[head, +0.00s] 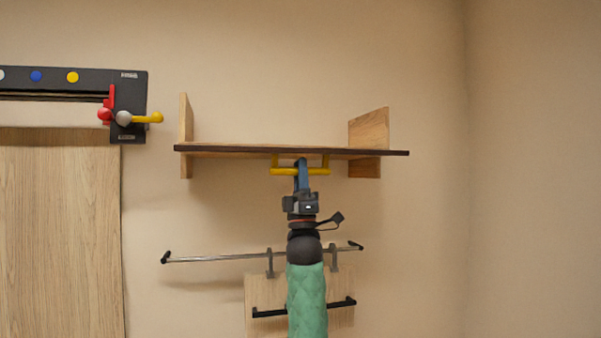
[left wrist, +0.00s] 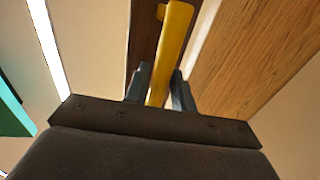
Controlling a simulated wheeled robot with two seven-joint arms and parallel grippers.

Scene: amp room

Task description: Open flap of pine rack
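The pine rack (head: 368,130) is on the wall, with wooden side panels at left and right. Its flap (head: 230,151) lies about level between them, seen nearly edge-on, with a dark front edge. A yellow handle (head: 284,171) hangs under the flap's front edge. My left gripper (head: 301,172) reaches up from below at the middle of this handle. In the left wrist view, its two fingers (left wrist: 160,92) are closed around the yellow bar (left wrist: 175,35), one on each side. The fingertips' contact is partly hidden. My right gripper is out of view.
Below the rack is a metal rail (head: 215,258) with hooks and a wooden panel (head: 262,290) with a black bar, partly behind my left arm. At left, a dark wall unit (head: 130,90) carries red and yellow levers. Bare wall lies to the right.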

